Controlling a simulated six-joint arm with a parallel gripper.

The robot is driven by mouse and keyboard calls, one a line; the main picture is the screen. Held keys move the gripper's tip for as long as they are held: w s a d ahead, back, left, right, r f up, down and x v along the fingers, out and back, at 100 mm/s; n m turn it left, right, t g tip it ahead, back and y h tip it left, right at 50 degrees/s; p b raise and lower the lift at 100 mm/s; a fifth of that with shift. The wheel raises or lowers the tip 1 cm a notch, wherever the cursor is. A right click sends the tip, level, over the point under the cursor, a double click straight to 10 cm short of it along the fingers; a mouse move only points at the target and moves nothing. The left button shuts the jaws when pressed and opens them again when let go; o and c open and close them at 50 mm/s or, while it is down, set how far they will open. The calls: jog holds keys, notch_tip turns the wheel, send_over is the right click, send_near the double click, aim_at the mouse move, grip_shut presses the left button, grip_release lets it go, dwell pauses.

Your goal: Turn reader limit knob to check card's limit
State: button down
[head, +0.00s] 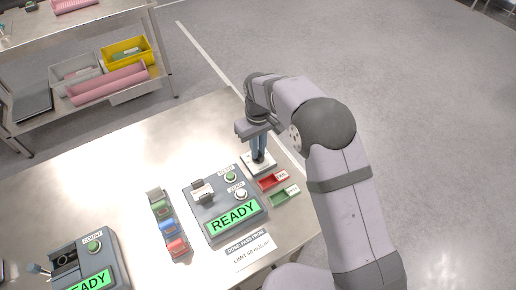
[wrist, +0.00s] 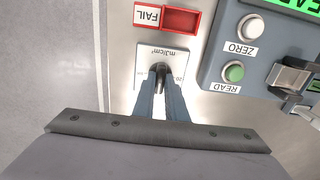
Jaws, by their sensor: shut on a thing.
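The limit knob (wrist: 159,69) is a small dark knob on a white dial plate (wrist: 147,55) marked mJ/cm². In the wrist view my gripper (wrist: 160,78) points down at the plate with its two fingers closed around the knob. The fingers hide part of the knob and scale, so I cannot read its setting. In the head view my gripper (head: 259,157) stands over the dial plate (head: 266,169), beside the grey reader (head: 199,214). The reader's green display (head: 234,215) says READY. The check card (head: 250,252) lies in front of the reader; its limit line looks like 60 mJ/cm².
A red FAIL tray (head: 272,182) and a green tray (head: 284,195) sit close to the dial. A rack of coloured pieces (head: 167,226) stands left of the reader, and another device (head: 92,262) is at front left. Shelves with bins (head: 125,50) stand behind.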

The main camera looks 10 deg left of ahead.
dwell(0.3)
jog(key=c, duration=1.8)
grip_release()
jog(key=shift+r+b, duration=1.15)
jog(key=shift+r, duration=2.6)
